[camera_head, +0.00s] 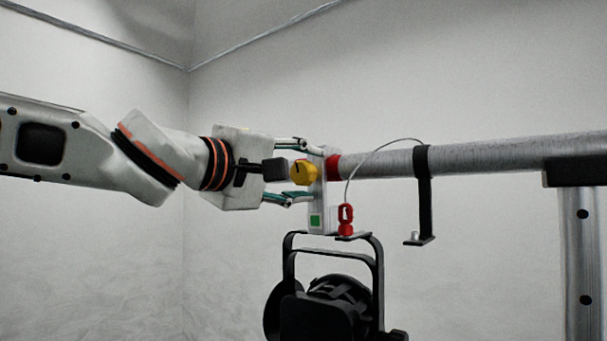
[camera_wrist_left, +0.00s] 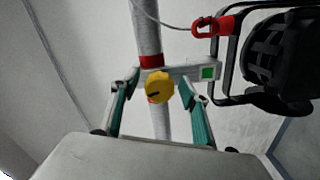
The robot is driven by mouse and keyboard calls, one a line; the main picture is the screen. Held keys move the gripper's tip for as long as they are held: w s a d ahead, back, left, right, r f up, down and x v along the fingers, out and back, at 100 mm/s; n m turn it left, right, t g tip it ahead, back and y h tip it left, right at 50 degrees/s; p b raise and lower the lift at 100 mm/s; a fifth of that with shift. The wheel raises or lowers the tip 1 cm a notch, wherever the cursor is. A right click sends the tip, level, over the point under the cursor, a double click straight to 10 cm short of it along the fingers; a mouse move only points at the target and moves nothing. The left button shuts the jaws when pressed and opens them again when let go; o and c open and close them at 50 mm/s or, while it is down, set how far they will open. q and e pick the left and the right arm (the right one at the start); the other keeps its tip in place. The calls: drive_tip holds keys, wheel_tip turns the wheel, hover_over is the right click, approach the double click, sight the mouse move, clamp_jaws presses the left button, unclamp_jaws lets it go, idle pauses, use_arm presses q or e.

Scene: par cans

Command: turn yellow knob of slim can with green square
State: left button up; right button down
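The yellow knob (camera_head: 304,172) sits on a pale upright clamp (camera_head: 320,198) with a green square (camera_head: 316,221) near its lower end. A black can (camera_head: 322,305) hangs below it from a black yoke. My left gripper (camera_head: 312,171) comes in from the left, its fingers open above and below the knob. In the left wrist view the knob (camera_wrist_left: 159,87) lies between the two spread green-lined fingers, with a gap on each side. The green square (camera_wrist_left: 208,73) shows to the right there. Whether a fingertip touches the clamp I cannot tell. My right gripper is not in view.
A grey horizontal pipe (camera_head: 480,158) with a red end band runs right to a metal post (camera_head: 582,260). A black hook strap (camera_head: 424,195) hangs from it. A thin cable loops from a red clip (camera_head: 346,219) up to the pipe. The space left of the can is clear.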

use_arm(q)
drive_tip(key=v, duration=0.7)
drive_tip(key=shift+s+a, duration=0.15)
drive_tip(key=shift+s, duration=0.1)
drive_tip(key=shift+a+f, duration=0.1)
idle(0.4)
